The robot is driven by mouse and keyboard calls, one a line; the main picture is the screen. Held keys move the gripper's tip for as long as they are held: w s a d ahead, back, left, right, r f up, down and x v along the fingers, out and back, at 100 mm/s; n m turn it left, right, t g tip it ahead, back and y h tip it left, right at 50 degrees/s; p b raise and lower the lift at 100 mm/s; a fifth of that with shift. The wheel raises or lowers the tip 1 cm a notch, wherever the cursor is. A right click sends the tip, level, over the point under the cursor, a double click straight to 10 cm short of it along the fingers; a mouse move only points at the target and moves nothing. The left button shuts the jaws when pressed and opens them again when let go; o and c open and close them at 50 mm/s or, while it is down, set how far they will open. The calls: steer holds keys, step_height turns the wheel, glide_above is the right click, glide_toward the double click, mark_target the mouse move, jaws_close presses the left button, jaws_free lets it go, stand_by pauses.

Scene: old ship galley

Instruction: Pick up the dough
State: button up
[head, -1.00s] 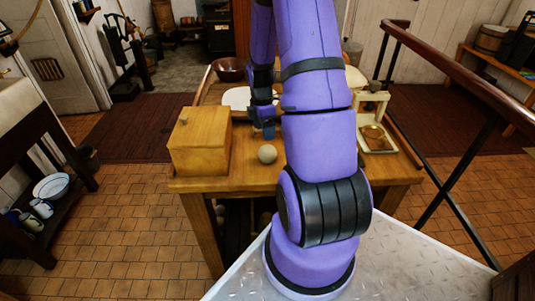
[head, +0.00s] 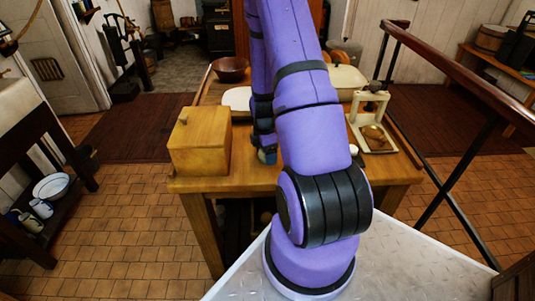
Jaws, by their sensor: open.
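The dough is a small pale ball (head: 261,156) near the front edge of the wooden table (head: 225,184), just right of the wooden box. My gripper (head: 267,153), with blue fingertips, is down at the dough and covers most of it. Its jaws are open. I cannot tell whether the fingers are on both sides of the dough or touching it. My purple arm hides the middle of the table.
A wooden box (head: 199,142) stands close on the left. A brown bowl (head: 230,68) and a pale board (head: 238,98) lie further back. A cream-coloured scale-like stand (head: 372,120) and a cream dish (head: 347,79) stand on the right. A railing (head: 455,78) runs along the right.

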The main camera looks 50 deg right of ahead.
steer(key=c, duration=0.7)
steer(key=shift+o, duration=0.2)
steer(key=shift+r, duration=0.1)
